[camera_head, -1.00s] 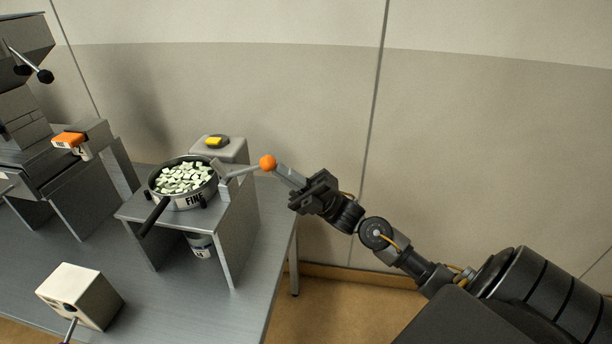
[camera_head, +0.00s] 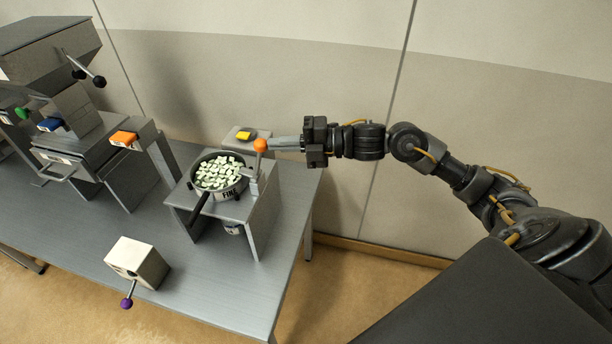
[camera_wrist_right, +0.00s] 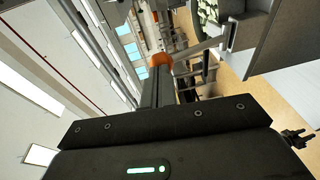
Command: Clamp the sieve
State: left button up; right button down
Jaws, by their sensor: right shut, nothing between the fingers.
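The sieve (camera_head: 228,194) is a round dark pan labelled FINE, full of pale green pieces, with a black handle toward the front left. It sits on a grey metal stand (camera_head: 262,222). At its right edge is a clamp with a grey lever (camera_head: 256,172) that stands nearly upright, topped by an orange knob (camera_head: 260,145). My right gripper (camera_head: 273,144) is shut and empty, its fingertips against or just beside the knob from the right. In the right wrist view the knob (camera_wrist_right: 160,60) shows just beyond the fingertips. My left gripper is out of view.
Behind the stand is a grey box with a yellow button (camera_head: 243,135). A white box with a purple-knobbed lever (camera_head: 140,260) stands at the table's front. A grey machine (camera_head: 75,125) with coloured parts stands at left. Bare tabletop (camera_head: 205,285) lies in front.

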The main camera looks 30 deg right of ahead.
jog(key=shift+w+a+r+p, duration=0.45)
jog(key=shift+w+a, duration=0.05)
jog(key=shift+w, duration=0.05)
jog(key=shift+r, duration=0.1)
jog(key=shift+d, duration=0.15)
jog(key=r+b+v, duration=0.1)
jog(key=b+v, duration=0.4)
jog(key=v, duration=0.8)
jog(key=shift+s+d+r, duration=0.2)
jog(key=shift+s, duration=0.05)
